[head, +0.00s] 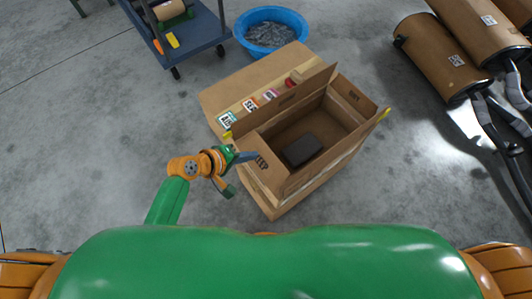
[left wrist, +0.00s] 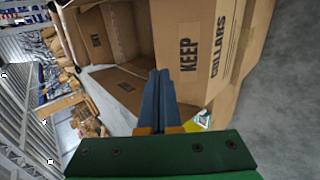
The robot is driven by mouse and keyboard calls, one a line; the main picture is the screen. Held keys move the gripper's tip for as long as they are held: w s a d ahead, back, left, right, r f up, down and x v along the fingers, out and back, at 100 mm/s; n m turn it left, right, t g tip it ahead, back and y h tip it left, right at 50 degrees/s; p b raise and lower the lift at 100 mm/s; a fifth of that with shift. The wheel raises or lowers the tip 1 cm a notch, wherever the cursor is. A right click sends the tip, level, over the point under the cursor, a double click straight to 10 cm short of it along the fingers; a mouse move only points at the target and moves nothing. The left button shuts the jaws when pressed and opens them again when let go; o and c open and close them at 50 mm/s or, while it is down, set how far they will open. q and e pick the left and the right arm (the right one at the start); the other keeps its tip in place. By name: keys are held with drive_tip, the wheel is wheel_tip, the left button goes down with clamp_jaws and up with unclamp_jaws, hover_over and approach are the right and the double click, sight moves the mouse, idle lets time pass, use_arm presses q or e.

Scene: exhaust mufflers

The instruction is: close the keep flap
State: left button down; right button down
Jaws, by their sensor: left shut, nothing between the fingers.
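An open cardboard carton (head: 310,180) stands on the floor, with a dark block (head: 302,150) inside. The keep flap (head: 270,172), marked KEEP, stands raised at the left end of the opening. In the left wrist view the keep flap (left wrist: 172,45) fills the upper middle, beside a side marked COLLARS. My left gripper (head: 252,157) is shut and empty at the outer side of the keep flap, near its upper edge. In the left wrist view its blue fingers (left wrist: 160,85) lie together in front of the flap's edge; I cannot tell whether they touch. My right gripper is not in view.
A blue tub (head: 270,32) and a cart (head: 185,35) stand behind. Mufflers (head: 440,55) lie at right. The floor at left is clear.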

sight(270, 152)
use_arm(q)
drive_tip(key=b+x, duration=0.2)
drive_tip(key=x, duration=0.4)
drive_tip(key=shift+d+f+b, duration=0.1)
drive_tip(key=shift+f+b, duration=0.1)
drive_tip(key=shift+b, duration=0.15)
drive_tip(key=shift+w+d+f, duration=0.2)
drive_tip(key=shift+w, duration=0.05)
drive_tip(key=shift+r, duration=0.1)
